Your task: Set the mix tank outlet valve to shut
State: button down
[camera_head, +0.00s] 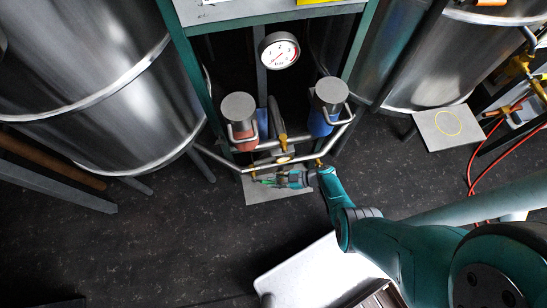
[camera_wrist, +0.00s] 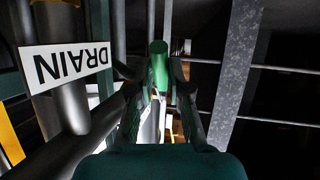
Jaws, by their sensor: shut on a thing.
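My gripper (camera_head: 262,180) is low in front of the steel pipe frame in the head view, above a grey plate. In the wrist view my gripper (camera_wrist: 159,82) has its two dark fingers on either side of a green handle (camera_wrist: 159,58), and is shut on it. The handle's tip shows between the fingers; its lower part is hidden. A white label (camera_wrist: 68,66) reading DRAIN, upside down, is just left of it on a pipe. No label naming the mix tank outlet is legible, and the valve's position cannot be told.
Steel tanks stand at left (camera_head: 90,75) and upper right (camera_head: 455,55). A round gauge (camera_head: 279,51) and two grey-topped canisters (camera_head: 238,107) (camera_head: 331,95) are behind the pipe frame (camera_head: 262,164). A galvanized post (camera_wrist: 237,75) is close right of my gripper. Red hoses (camera_head: 475,165) hang at right.

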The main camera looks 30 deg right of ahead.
jog(key=c, duration=1.1)
grip_release()
jog(key=v, duration=1.2)
jog(key=c, duration=0.8)
grip_shut()
